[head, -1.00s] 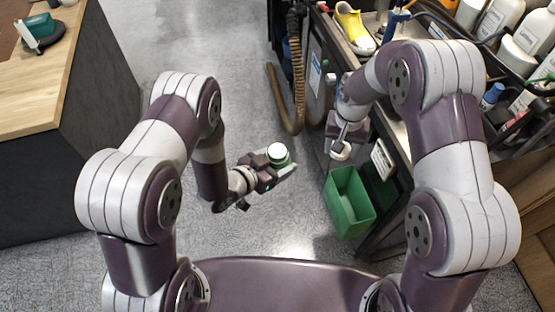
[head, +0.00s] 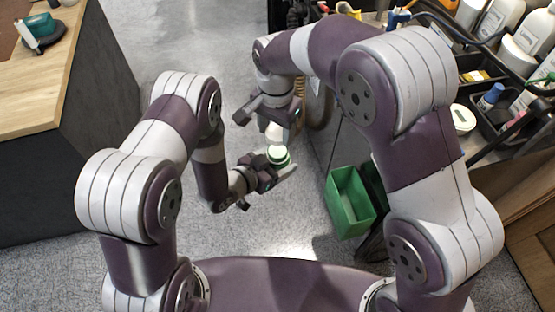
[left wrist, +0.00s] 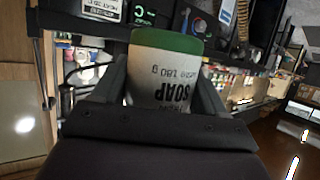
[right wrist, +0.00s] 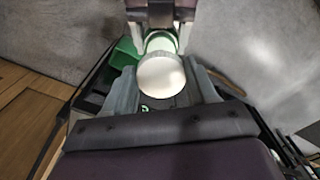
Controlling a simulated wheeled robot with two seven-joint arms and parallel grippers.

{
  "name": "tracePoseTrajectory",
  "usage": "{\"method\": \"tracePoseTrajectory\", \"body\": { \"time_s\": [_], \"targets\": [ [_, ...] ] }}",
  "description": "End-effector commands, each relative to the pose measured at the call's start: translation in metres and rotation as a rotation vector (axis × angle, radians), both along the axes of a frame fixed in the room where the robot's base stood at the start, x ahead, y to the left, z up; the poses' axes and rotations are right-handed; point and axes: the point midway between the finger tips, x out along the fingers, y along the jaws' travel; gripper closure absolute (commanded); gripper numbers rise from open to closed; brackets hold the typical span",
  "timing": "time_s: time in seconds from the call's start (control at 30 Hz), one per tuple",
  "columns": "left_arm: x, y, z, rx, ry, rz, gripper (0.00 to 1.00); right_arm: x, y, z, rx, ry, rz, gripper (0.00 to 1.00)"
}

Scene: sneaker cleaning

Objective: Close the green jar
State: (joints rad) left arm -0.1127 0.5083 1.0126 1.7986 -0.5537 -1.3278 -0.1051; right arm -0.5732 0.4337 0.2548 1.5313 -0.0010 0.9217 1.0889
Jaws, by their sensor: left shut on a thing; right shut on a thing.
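The green jar (head: 278,156) shows in the head view with its pale open top facing up. My left gripper (head: 279,171) is shut on it. In the left wrist view the jar (left wrist: 163,72) has a green band and a white label reading SOAP, upside down, between the two fingers. My right gripper (head: 277,124) is shut on a round white lid (head: 274,133), held just above the jar in the head view. In the right wrist view the lid (right wrist: 161,75) sits between the fingers, and the jar (right wrist: 161,42) shows partly behind it. They look apart; the exact gap is unclear.
A green open bin (head: 350,203) is to the right of the grippers, beside the workbench. The bench (head: 490,130) at right carries several bottles and tubs. A wooden counter (head: 60,85) is at left. The floor below the grippers is clear.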

Motion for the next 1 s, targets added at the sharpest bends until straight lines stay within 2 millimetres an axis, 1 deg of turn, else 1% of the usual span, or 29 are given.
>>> {"method": "tracePoseTrajectory", "body": {
  "time_s": [0.13, 0.33, 0.5, 1.0],
  "targets": [
    [0.0, 0.0, 0.0, -0.001, -0.001, 0.0, 0.83, 0.0, 0.0, -0.008, 0.0, 0.001, 0.0, 0.71],
    [0.0, 0.0, 0.0, -0.001, -0.001, 0.0, 0.83, 0.0, 0.0, -0.029, -0.001, 0.002, 0.0, 0.71],
    [0.0, 0.0, 0.0, -0.001, -0.001, 0.0, 0.83, 0.0, 0.0, -0.039, 0.0, 0.0, 0.0, 0.71],
    [0.0, 0.0, 0.0, -0.001, -0.001, 0.0, 0.83, 0.0, 0.0, -0.04, 0.003, -0.001, 0.001, 0.71]
  ]
}}
